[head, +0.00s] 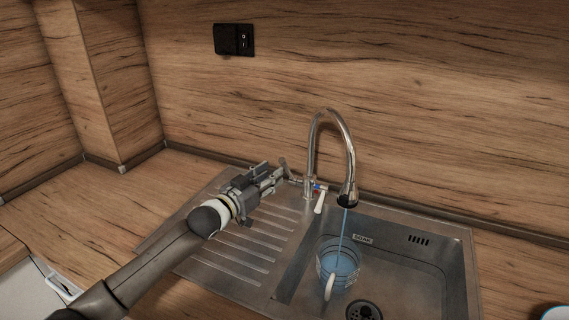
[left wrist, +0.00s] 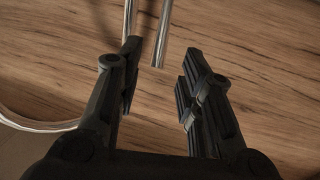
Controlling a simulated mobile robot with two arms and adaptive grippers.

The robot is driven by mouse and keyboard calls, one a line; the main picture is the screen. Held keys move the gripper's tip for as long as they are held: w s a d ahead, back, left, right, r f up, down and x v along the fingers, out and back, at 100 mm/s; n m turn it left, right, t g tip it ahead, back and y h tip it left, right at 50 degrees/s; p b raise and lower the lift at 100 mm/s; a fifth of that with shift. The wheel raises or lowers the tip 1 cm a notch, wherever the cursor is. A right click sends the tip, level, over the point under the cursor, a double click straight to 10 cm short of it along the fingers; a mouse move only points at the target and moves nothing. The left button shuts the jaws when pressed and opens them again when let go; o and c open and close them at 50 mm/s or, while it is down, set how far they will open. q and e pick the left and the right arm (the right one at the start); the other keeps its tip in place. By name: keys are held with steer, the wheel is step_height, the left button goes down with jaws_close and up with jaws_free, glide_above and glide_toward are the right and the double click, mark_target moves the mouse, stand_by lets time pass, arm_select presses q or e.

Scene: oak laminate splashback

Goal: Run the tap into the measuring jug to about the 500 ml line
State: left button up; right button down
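The chrome tap (head: 349,170) stands behind the sink, and a thin blue stream of water (head: 342,236) falls from its spout into the measuring jug (head: 325,268). The clear jug has dark marking lines and a pale handle, and stands in the basin with bluish water in it. I cannot read its level against the 500 ml line. The tap's lever (head: 319,202) with a white tip hangs down at the tap's base. My left gripper (head: 284,172) is just left of the tap base. In the left wrist view its fingers (left wrist: 156,82) are apart with nothing between them.
The steel sink (head: 455,262) has a ribbed drainer (head: 240,262) under my left arm. A drain (head: 364,311) is right of the jug. A black socket (head: 233,39) is on the wooden wall. The wooden worktop (head: 75,212) at left is clear.

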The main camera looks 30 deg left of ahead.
mark_target(284, 164)
arm_select(q)
steer(key=w, duration=0.5)
steer(key=w+d+p, duration=0.1)
steer(key=w, duration=0.1)
steer(key=shift+w, duration=0.2)
steer(key=shift+c, duration=0.4)
jaws_close()
